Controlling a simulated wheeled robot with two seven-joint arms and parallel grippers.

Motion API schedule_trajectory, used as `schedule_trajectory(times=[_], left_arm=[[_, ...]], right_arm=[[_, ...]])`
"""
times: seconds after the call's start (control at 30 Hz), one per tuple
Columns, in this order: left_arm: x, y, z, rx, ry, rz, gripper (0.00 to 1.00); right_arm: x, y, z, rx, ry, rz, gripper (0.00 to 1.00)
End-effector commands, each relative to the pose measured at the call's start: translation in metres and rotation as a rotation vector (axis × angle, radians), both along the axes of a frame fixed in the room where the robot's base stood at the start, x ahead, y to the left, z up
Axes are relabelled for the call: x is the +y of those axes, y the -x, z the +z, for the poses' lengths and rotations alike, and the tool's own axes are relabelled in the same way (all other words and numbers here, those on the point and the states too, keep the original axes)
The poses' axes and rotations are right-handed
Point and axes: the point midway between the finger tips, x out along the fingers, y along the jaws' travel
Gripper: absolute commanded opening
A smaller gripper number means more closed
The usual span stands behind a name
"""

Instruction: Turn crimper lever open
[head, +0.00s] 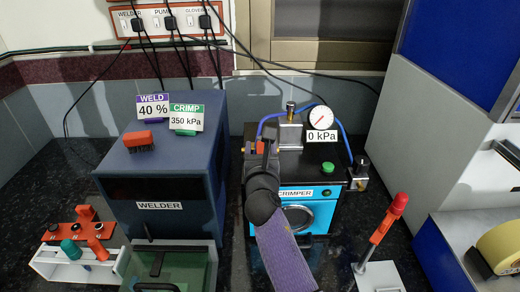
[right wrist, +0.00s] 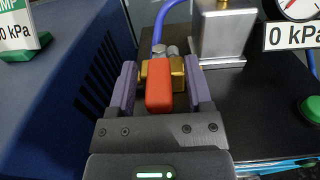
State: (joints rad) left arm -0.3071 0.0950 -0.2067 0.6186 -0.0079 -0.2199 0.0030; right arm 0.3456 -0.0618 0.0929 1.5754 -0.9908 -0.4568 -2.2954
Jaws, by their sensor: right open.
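The crimper (head: 325,213) is a blue box with a black top, right of the welder in the head view. Its lever (right wrist: 159,88) is a red-orange handle on a brass valve (right wrist: 176,72), clear in the right wrist view and mostly hidden by my gripper in the head view. My right gripper (head: 262,143) is over the crimper's back left top. Its fingers are open, one on each side of the lever, with a visible gap on both sides. The crimper's gauge (head: 320,119) has a label reading 0 kPa. My left gripper is out of view.
The dark blue welder (head: 160,185) stands close on the left. A green button (head: 328,167) is on the crimper's top right. A red-handled tool (head: 383,230) stands at front right.

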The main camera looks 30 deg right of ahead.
Motion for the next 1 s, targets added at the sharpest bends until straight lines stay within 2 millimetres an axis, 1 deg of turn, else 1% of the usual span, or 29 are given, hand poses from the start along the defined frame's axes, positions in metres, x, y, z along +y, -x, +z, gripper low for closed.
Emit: schedule_trajectory(times=[0.1, 0.37, 0.4, 0.47, 0.5, 0.67, 0.7, 1.0], left_arm=[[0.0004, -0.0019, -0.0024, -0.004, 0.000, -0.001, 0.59], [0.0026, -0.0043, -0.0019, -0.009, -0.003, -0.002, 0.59], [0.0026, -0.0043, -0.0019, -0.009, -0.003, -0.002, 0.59], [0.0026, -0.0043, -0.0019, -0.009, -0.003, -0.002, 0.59], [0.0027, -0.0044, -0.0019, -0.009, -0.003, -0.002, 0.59], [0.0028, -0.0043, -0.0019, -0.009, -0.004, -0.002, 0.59], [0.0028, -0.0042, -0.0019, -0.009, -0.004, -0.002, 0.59], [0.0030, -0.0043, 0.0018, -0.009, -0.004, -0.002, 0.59]], right_arm=[[-0.0029, -0.0062, -0.0004, 0.000, 0.000, 0.000, 0.65], [-0.0034, -0.0072, 0.0006, 0.000, -0.001, 0.000, 0.65], [-0.0033, -0.0072, 0.0005, 0.000, -0.001, 0.000, 0.56], [-0.0033, -0.0072, 0.0005, 0.000, -0.001, 0.000, 0.44], [-0.0033, -0.0071, 0.0005, 0.000, -0.001, 0.000, 0.35], [-0.0033, -0.0070, 0.0004, 0.000, -0.001, 0.000, 0.01], [-0.0033, -0.0070, 0.0004, 0.000, -0.001, 0.000, 0.00], [-0.0039, -0.0065, 0.0014, 0.001, 0.000, 0.014, 0.00]])
